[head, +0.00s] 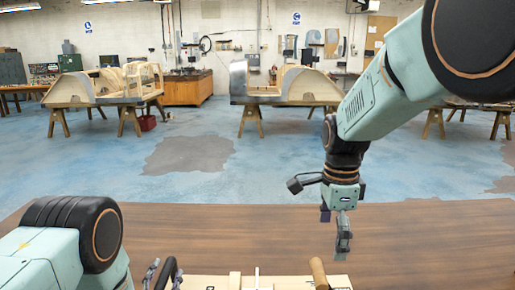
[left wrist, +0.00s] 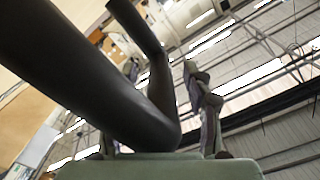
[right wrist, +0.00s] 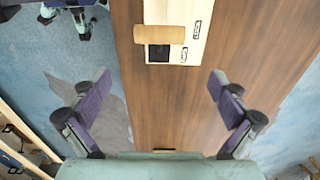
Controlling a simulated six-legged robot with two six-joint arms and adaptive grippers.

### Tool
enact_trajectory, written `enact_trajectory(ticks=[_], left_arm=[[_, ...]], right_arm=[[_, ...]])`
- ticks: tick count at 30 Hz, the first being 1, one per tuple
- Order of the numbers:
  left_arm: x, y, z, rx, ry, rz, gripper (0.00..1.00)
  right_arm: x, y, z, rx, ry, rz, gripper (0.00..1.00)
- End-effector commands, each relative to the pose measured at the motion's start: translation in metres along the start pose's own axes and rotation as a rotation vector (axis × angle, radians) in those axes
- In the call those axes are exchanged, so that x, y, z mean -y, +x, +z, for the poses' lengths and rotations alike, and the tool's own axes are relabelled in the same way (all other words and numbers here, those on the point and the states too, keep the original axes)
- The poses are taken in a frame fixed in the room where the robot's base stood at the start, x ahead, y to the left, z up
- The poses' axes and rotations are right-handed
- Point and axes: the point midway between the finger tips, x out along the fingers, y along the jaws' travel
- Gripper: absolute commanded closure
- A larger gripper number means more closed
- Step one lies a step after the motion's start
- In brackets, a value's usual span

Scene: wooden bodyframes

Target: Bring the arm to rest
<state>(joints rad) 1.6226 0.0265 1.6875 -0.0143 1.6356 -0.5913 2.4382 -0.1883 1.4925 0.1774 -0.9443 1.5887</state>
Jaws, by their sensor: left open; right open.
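My right arm reaches in from the upper right in the head view. Its gripper (head: 342,235) hangs pointing down above the brown table. In the right wrist view the right gripper (right wrist: 159,77) has its fingers wide apart with nothing between them. My left arm is folded at the lower left of the head view. Its gripper (head: 160,270) shows only in part at the bottom edge. In the left wrist view the left gripper (left wrist: 160,68) is open and faces the ceiling. A thick black curved bar (left wrist: 95,65) crosses close to that camera; I cannot tell what it belongs to.
The brown wooden table (head: 220,235) is mostly bare. A pale wooden board (head: 215,282) lies at its near edge, with a wooden cylinder (right wrist: 160,35) and a dark square on it. Wooden bodyframes on trestles (head: 105,88) (head: 290,85) stand far back across the blue floor.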

Motion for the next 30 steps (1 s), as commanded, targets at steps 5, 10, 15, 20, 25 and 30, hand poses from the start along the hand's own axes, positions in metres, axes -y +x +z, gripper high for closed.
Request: enact_trajectory(ticks=[5,10,15,20,25,30], left_arm=[[0.0,0.0,0.0,0.0,0.0,0.0,0.5],[0.0,0.0,0.0,0.0,0.0,0.0,0.5],[0.0,0.0,0.0,0.0,0.0,0.0,0.5],[0.0,0.0,0.0,0.0,0.0,0.0,0.5],[0.0,0.0,0.0,0.0,0.0,0.0,0.5],[0.002,0.0,-0.001,0.002,-0.004,0.002,0.5]], right_arm=[[-0.008,0.001,-0.008,0.005,-0.052,-0.007,0.02],[-0.014,0.012,-0.015,0.008,-0.114,-0.022,0.02],[-0.016,0.016,-0.018,0.009,-0.14,-0.029,0.02],[-0.016,0.016,-0.018,0.008,-0.143,-0.03,0.02],[-0.016,0.016,-0.018,0.008,-0.142,-0.03,0.02],[-0.017,0.018,-0.018,0.006,-0.148,-0.025,0.02]])
